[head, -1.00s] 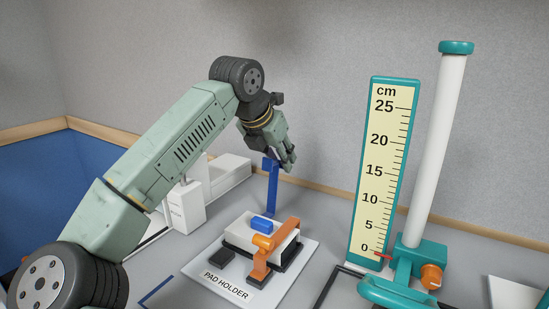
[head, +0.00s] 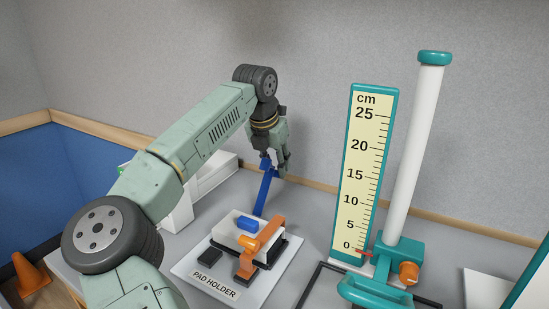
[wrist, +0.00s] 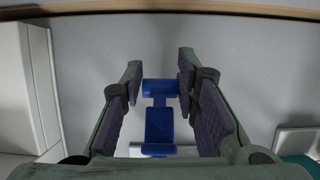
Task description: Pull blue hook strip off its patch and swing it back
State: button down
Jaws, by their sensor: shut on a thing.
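The blue hook strip (head: 264,192) stands up behind the white pad in the head view, leaning with its top to the right. Its lower end meets the area behind the pad; I cannot tell how it is joined there. My gripper (head: 277,166) is shut on its upper end. In the wrist view the strip's crossbar (wrist: 160,88) lies between the fingertips of my gripper (wrist: 161,84), and a wider blue part (wrist: 159,124) shows below it. A small blue block (head: 247,224) lies on the white pad, apart from my gripper. I cannot tell whether it is the patch.
The pad holder (head: 190,272) carries an orange clamp (head: 262,238) across the pad's right side. A centimetre scale (head: 362,165) and a white column on a teal stand (head: 412,150) rise to the right. A grey wall is behind. An orange cone (head: 32,277) stands at lower left.

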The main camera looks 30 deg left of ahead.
jog(key=shift+w+d+f, duration=0.1)
jog(key=shift+w+f, duration=0.1)
jog(key=shift+f, duration=0.4)
jog(key=c, duration=1.7)
grip_release()
jog(key=shift+f, duration=0.1)
jog(key=o, duration=0.3)
jog(key=shift+w+f, duration=0.35)
jog(key=shift+w, duration=0.1)
jog(key=shift+o, duration=0.8)
jog(key=shift+s+r, duration=0.3)
jog(key=shift+r, duration=0.1)
jog(key=shift+w+f, duration=0.1)
jog(key=v, duration=1.2)
jog(key=shift+w, duration=0.1)
